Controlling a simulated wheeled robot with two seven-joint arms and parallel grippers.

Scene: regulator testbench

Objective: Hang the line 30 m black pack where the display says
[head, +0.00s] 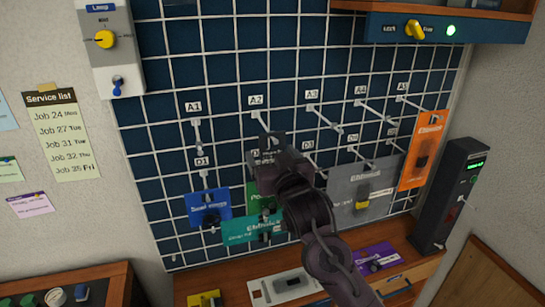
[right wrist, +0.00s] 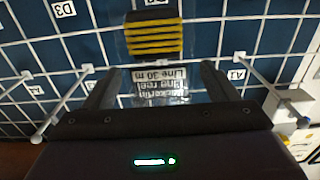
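The line 30 m black pack (right wrist: 154,82) is in my right gripper, with a "Line 30 m" label between the fingers and a black reel with yellow bands beyond it. My right gripper (head: 272,146) is in front of the pegboard (head: 225,60), just below the A2 label (head: 256,100). It also shows in the right wrist view (right wrist: 160,80), with a finger on each side of the pack. In the head view the pack is mostly hidden by my gripper. A black tower (head: 458,195) at right has a small green display (head: 474,166); its text is too small to read. My left gripper is out of view.
Bare pegs show at A1 (head: 197,135), A3 (head: 325,120) and A4 (head: 375,112). Lower pegs carry a blue pack (head: 208,206), a teal pack (head: 240,231) and a grey pack (head: 350,200). An orange pack (head: 430,140) hangs at right. A wooden bench (head: 225,277) runs below.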

